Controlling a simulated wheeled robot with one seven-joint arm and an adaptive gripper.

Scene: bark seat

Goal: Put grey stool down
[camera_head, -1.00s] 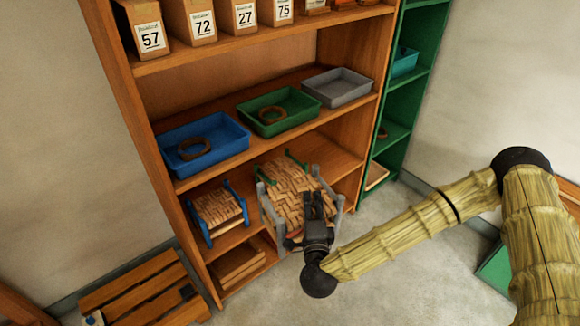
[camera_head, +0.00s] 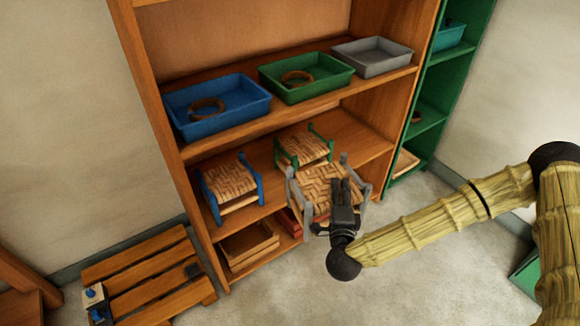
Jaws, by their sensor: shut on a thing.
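The grey stool (camera_head: 325,186) has grey posts and a woven brown seat. My gripper (camera_head: 343,188) is shut on it at its near side and holds it in front of the lower shelf. The stool overlaps the shelf's front edge in the picture; I cannot tell whether it touches the shelf. A blue stool (camera_head: 229,181) stands on that shelf to the left. A green stool (camera_head: 304,147) stands on it just behind the grey one. The gripper's fingertips are partly hidden against the seat.
Above on the wooden shelf are a blue tray (camera_head: 217,105) and green tray (camera_head: 306,76), each with a ring, and an empty grey tray (camera_head: 372,56). A wooden crate (camera_head: 249,244) sits below. A slatted bench (camera_head: 148,275) stands left. Floor at front is clear.

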